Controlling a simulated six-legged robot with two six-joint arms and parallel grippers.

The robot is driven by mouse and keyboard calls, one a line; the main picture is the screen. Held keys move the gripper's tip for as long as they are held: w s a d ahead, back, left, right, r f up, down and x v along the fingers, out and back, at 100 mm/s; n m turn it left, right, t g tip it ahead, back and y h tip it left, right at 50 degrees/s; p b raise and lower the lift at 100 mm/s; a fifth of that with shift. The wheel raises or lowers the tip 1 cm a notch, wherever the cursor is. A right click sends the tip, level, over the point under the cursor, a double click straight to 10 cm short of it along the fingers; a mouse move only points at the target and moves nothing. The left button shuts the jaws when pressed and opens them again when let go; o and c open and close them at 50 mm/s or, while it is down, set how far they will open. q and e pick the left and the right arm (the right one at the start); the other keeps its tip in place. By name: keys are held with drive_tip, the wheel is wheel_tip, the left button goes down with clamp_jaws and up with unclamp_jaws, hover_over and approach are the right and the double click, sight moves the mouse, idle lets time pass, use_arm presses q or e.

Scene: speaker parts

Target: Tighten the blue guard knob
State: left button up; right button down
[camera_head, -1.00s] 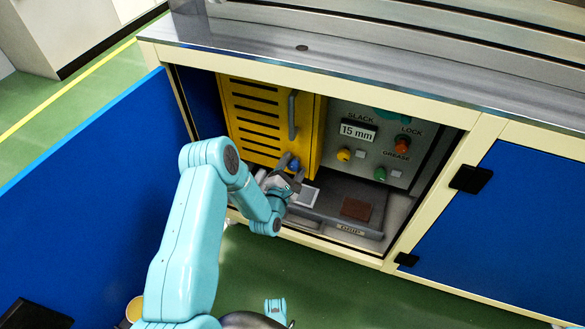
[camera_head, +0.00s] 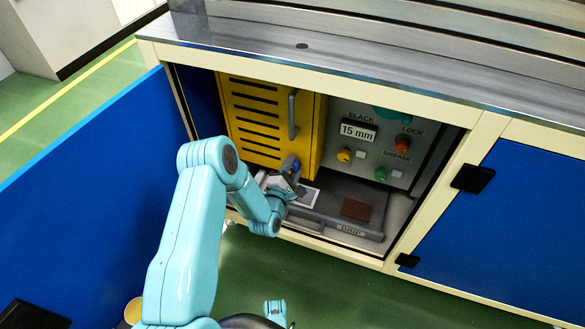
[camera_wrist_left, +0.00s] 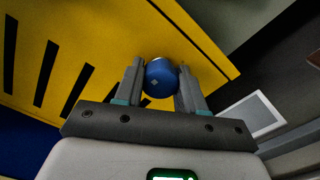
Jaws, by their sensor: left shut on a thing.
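The blue guard knob (camera_wrist_left: 160,77) sits at the lower corner of the yellow slotted guard (camera_wrist_left: 95,50) in the left wrist view. In the head view the yellow guard (camera_head: 258,115) stands inside the open cabinet, with a grey vertical handle (camera_head: 292,115). My left gripper (camera_wrist_left: 160,85) is shut on the blue knob, one finger on each side of it. In the head view my left gripper (camera_head: 287,172) is at the guard's lower right corner and mostly covers the knob. My right gripper is not in view.
A drip tray (camera_head: 325,222) lies below. A blue door (camera_head: 85,185) stands open at left.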

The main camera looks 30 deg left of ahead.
use_arm(q)
drive_tip(key=m+b, duration=0.1)
drive_tip(key=m, duration=0.3)
drive_tip(key=shift+f+b, duration=0.1)
drive_tip(key=shift+b, duration=0.2)
drive_tip(key=m+b, duration=0.1)
drive_tip(key=m, duration=0.3)
drive_tip(key=m+b, duration=0.2)
drive_tip(key=m, duration=0.3)
drive_tip(key=shift+m+b, duration=0.7)
drive_tip(key=shift+m, duration=0.7)
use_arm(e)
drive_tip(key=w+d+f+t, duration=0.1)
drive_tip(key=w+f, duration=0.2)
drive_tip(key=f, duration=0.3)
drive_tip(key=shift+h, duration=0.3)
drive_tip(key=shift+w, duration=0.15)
use_arm(q)
drive_tip(key=o, duration=1.1)
drive_tip(key=shift+c, duration=0.2)
drive_tip(key=p+v, duration=0.3)
drive_tip(key=v, duration=1.3)
drive_tip(key=shift+p, duration=0.35)
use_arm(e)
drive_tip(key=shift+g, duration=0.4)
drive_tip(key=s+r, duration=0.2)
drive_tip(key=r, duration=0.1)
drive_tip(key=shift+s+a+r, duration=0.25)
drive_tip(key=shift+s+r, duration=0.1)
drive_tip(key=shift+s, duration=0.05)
